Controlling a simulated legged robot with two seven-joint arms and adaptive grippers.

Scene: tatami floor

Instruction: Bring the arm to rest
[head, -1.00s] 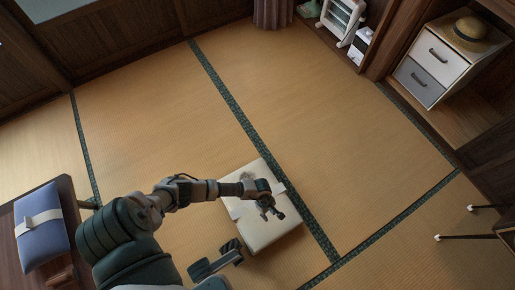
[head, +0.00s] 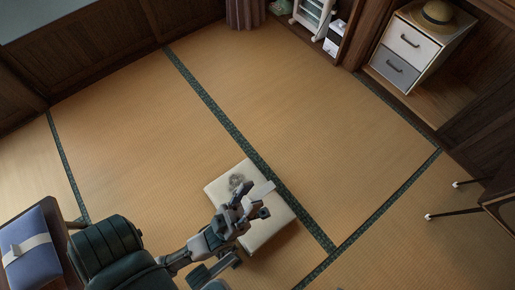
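My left arm comes in from the lower left, bent, and its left gripper (head: 254,200) is over the cream cushion (head: 269,233) on the floor. The two dark fingertips look spread apart, with nothing clearly between them. A small fuzzy grey thing (head: 236,181) lies on the cushion's upper left part, just beyond the fingers. A pale flat strip (head: 263,189) shows beside the fingers; I cannot tell what it belongs to. The gripper hides part of the cushion. My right gripper is not in view.
A blue cushion with a white band (head: 29,264) lies on a dark wooden table (head: 62,240) at lower left, near my arm. A drawer cabinet (head: 411,43) with a straw hat (head: 437,14) stands at upper right. Furniture legs (head: 445,215) show at right. The middle tatami (head: 290,110) is clear.

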